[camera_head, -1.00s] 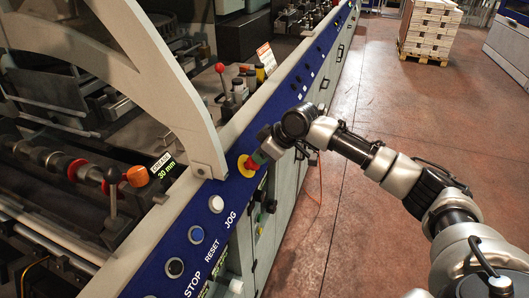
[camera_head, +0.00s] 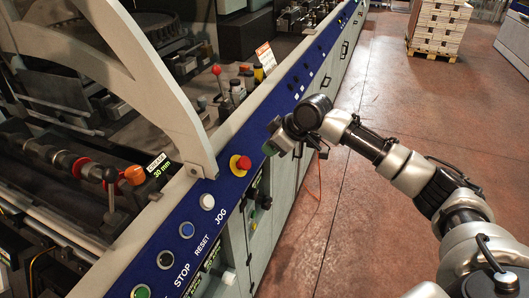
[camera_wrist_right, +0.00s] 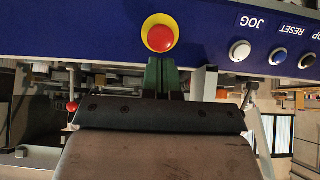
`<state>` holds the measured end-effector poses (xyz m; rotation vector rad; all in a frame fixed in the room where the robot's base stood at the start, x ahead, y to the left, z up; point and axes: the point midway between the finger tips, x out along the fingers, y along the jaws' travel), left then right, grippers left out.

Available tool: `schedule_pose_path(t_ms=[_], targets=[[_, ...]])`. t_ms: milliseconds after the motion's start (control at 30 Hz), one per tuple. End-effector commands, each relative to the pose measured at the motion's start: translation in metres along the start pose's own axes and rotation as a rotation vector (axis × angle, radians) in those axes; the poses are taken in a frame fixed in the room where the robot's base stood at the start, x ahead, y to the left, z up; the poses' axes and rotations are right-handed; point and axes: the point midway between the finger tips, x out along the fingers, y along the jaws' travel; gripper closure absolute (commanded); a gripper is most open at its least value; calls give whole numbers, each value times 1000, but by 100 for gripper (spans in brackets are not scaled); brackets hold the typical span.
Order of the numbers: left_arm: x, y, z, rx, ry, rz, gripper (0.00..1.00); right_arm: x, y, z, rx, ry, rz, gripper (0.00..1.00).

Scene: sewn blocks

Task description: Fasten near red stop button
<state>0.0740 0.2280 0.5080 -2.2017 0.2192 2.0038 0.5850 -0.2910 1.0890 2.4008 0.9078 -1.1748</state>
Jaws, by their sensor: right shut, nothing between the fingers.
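The red stop button (camera_head: 241,162) sits on a yellow round base on the machine's slanted blue panel (camera_head: 222,188). It also shows in the right wrist view (camera_wrist_right: 161,38), straight ahead of the fingertips. My right gripper (camera_head: 270,148) is shut and empty, just right of the button in the head view, with a visible gap between them. Its green fingers (camera_wrist_right: 161,72) lie together in the right wrist view, their tips close to the yellow base in the picture. My left gripper is not in view.
White, blue and black buttons labelled JOG, RESET and STOP (camera_head: 187,230) run down the panel toward the front. A light grey guard arm (camera_head: 190,120) ends beside the red button. A red-knobbed lever (camera_head: 216,70) stands further back. The floor (camera_head: 330,220) at right is open.

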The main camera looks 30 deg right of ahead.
Motion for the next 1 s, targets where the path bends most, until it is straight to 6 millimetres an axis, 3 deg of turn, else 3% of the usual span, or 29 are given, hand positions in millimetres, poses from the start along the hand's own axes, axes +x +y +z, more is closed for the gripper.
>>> schedule_pose_path(t_ms=[200,400,1000], targets=[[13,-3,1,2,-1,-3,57,-42,0,1,-2,3,2,100],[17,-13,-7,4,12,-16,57,-66,1,0,0,1,1,100],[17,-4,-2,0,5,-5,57,-72,0,-1,0,1,0,100]])
